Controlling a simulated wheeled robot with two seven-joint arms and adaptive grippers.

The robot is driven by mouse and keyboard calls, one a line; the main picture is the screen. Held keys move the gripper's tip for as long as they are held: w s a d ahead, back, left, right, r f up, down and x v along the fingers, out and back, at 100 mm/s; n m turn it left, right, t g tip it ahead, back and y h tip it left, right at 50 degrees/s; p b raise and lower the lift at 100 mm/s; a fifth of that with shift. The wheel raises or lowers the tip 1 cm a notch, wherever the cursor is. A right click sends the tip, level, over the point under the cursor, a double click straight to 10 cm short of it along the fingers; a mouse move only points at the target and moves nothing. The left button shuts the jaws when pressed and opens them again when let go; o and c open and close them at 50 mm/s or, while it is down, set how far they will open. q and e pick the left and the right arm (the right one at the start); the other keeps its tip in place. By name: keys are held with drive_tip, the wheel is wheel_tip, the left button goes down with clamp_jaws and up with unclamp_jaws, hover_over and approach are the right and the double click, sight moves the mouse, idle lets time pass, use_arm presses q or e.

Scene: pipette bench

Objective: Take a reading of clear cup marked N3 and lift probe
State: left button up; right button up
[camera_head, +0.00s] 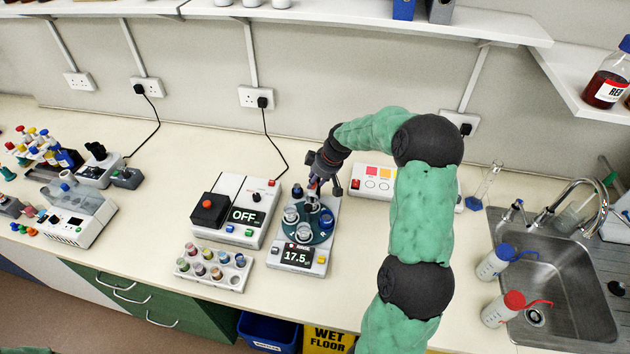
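A small white meter (300,258) with a lit display reading about 17.5 stands mid-bench. Its teal round plate (317,239) carries several small cups. A clear cup (290,215) is at the plate's left, another clear cup (304,232) at its front, and a blue-rimmed cup (327,222) at its right. No N3 mark is legible. My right gripper (319,188) points down over the back of the plate, close above the cups. Something pale is by its fingers; whether it is the probe, and whether they grip it, I cannot tell. My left gripper is out of view.
A white box reading OFF (237,210) with a red button stands left of the meter. A rack of small coloured-top vials (214,268) is in front. A white panel (371,181) is behind my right arm. The sink (565,290) and two wash bottles are right.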

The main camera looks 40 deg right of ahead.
drive_tip(key=shift+w+f, duration=0.15)
drive_tip(key=shift+f, duration=0.2)
drive_tip(key=shift+c, duration=0.2)
clamp_jaws()
wheel_tip(320, 180, up, 6)
drive_tip(key=shift+f+p, duration=0.2)
drive_tip(key=shift+p, duration=0.55)
drive_tip(key=shift+w+d+r, duration=0.1)
drive_tip(key=shift+r, duration=0.05)
unclamp_jaws()
drive_tip(key=shift+o, duration=0.2)
